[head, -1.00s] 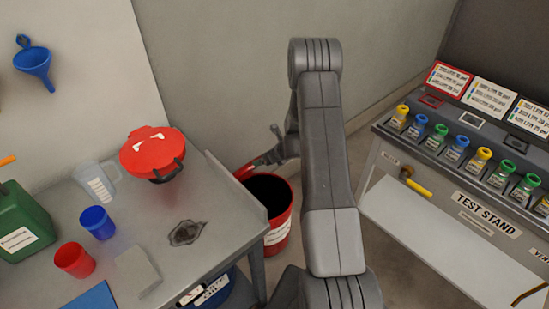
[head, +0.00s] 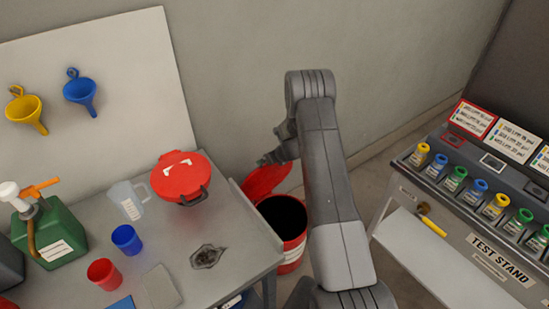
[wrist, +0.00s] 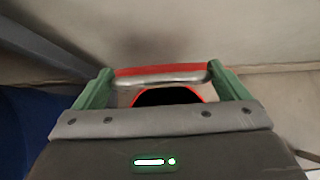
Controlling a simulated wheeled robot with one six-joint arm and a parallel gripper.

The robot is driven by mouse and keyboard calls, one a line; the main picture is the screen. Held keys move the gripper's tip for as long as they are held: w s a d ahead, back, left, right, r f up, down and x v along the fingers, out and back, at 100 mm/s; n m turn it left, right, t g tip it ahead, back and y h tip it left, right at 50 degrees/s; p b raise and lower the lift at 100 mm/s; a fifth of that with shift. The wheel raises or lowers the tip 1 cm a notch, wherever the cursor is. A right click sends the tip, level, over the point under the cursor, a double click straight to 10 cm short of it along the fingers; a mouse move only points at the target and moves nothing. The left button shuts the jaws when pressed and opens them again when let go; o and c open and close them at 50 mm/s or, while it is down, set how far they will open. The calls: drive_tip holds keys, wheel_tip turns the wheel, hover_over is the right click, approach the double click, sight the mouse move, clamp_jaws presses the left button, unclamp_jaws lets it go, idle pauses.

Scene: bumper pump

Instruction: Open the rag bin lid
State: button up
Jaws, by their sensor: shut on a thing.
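The red rag bin (head: 292,243) stands on the floor just right of the workbench, with its dark mouth uncovered. Its red lid (head: 268,182) is tilted up at the back of the bin, toward the wall. My gripper (head: 268,158) is at the lid's upper edge, partly hidden by my arm. In the wrist view, my gripper's green fingers (wrist: 162,82) are shut on a red and grey bar of the lid (wrist: 160,72). The bin's dark opening with a red rim (wrist: 168,97) shows beyond the fingers.
The workbench (head: 185,285) is at left, with a red round container (head: 181,178), cups, a clear jug (head: 127,200) and a green can (head: 52,235). The test stand (head: 480,220) is at right. The wall is close behind the bin.

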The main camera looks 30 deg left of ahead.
drive_tip(key=shift+r, duration=0.1)
drive_tip(key=o, duration=1)
drive_tip(key=b+v, duration=0.3)
drive_tip(key=v, duration=1)
drive_tip(key=shift+s+d+r, duration=0.15)
drive_tip(key=shift+d+r, duration=0.1)
